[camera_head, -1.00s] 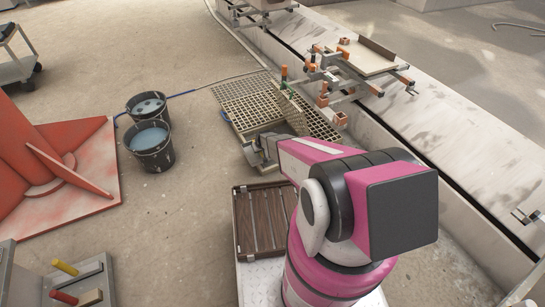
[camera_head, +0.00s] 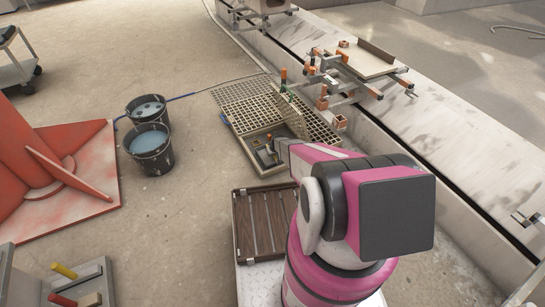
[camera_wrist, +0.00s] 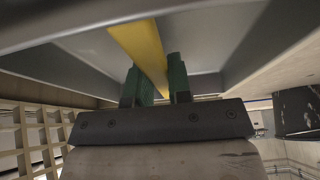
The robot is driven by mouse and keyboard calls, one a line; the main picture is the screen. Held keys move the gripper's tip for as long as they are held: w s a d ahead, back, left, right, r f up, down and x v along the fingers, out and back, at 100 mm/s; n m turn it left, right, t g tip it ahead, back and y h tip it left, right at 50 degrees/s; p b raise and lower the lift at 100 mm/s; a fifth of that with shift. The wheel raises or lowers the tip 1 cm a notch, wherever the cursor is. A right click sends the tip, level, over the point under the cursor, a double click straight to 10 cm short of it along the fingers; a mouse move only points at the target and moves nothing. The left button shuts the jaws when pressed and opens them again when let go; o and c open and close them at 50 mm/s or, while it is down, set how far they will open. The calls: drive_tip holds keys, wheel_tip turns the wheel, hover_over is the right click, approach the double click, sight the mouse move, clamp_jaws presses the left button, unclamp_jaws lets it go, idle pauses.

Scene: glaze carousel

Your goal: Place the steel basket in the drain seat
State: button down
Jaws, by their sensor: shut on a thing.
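My gripper (camera_wrist: 155,85) is shut with its green fingers on the yellow handle (camera_wrist: 140,45) of the steel basket (camera_wrist: 205,60). The basket's grey metal walls fill the upper wrist view. In the head view my gripper (camera_head: 271,155) is at the square drain opening (camera_head: 249,157), which has a tan rim and grey inside. The basket appears to be within or just over this opening. My arm hides its right side, and I cannot tell whether the basket rests on the seat.
Flat grating (camera_head: 238,89) lies behind the opening, and a tilted grate (camera_head: 292,112) stands beside it. Two water buckets (camera_head: 152,150) are on the left. A dark slatted crate (camera_head: 264,222) is in front. A conveyor rail with fixtures (camera_head: 345,72) runs along the right. Floor near the buckets is free.

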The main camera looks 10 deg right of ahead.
drive_tip(key=shift+f, duration=1.05)
drive_tip(key=shift+f, duration=0.15)
drive_tip(key=c, duration=1.1)
unclamp_jaws()
drive_tip(key=shift+o, duration=0.2)
drive_tip(key=v, duration=1.2)
drive_tip(key=s+r+m+g, duration=0.1)
drive_tip(key=s+r, duration=0.9)
drive_tip(key=r, duration=0.4)
drive_tip(key=s+a+r+m+g+h, duration=0.1)
drive_tip(key=s+r+g, duration=0.1)
drive_tip(key=s+r, duration=0.9)
drive_tip(key=s+r+m+g, duration=0.1)
drive_tip(key=s+r, duration=1)
drive_tip(key=r, duration=0.6)
drive_tip(key=shift+s+a+m, duration=0.15)
drive_tip(key=shift+a+m, duration=0.15)
